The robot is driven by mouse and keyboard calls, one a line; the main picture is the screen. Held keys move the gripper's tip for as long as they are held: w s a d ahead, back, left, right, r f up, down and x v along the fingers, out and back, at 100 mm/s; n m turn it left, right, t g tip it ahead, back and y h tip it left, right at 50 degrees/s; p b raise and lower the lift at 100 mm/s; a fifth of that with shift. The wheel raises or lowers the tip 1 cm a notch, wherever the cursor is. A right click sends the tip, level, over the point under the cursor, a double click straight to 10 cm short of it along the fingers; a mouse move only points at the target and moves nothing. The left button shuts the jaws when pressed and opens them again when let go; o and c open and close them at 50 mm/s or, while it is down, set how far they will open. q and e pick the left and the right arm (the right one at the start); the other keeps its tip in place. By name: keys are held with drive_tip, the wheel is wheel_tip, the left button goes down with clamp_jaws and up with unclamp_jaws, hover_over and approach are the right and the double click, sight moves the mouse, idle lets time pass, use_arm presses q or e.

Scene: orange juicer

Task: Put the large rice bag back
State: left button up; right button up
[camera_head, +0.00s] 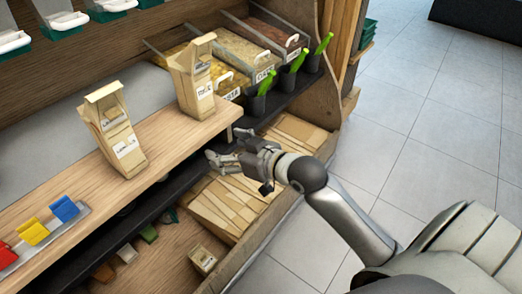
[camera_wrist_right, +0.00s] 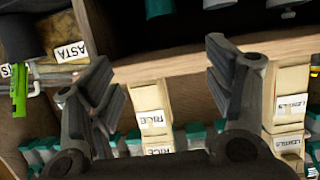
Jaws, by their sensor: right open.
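A tan paper bag (camera_head: 188,75) with a white label, which seems to read rice, stands upright on the wooden shelf top (camera_head: 170,137) in the head view. My right gripper (camera_head: 212,160) is open and empty, in front of and below the shelf edge, apart from the bag. In the right wrist view, the open fingers (camera_wrist_right: 160,72) frame a pale rice-labelled bag (camera_wrist_right: 148,98) beyond them. A second rice label (camera_wrist_right: 158,150) shows below it. I cannot tell which is the large one. My left gripper is not in view.
A lentils-labelled bag (camera_head: 112,130) stands left on the same shelf top; lentils labels also show in the wrist view (camera_wrist_right: 291,103). Bins of dry food (camera_head: 235,57) and black cups with green scoops (camera_head: 258,100) stand at the back right. A bin of folded paper bags (camera_head: 232,205) lies below. Floor is clear right.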

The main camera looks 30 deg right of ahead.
drive_tip(key=s+a+f+g+h, duration=0.1)
drive_tip(key=s+f+g, duration=0.2)
drive_tip(key=s+f, duration=0.5)
drive_tip(key=s+a+f+m+g+h, duration=0.1)
drive_tip(key=s+f+g, duration=0.3)
drive_tip(key=s+f, duration=0.4)
drive_tip(key=s+h, duration=0.1)
drive_tip(key=s, duration=0.3)
drive_tip(key=shift+s+m+h, duration=0.3)
drive_tip(key=shift+s, duration=0.05)
drive_tip(key=shift+f, duration=0.1)
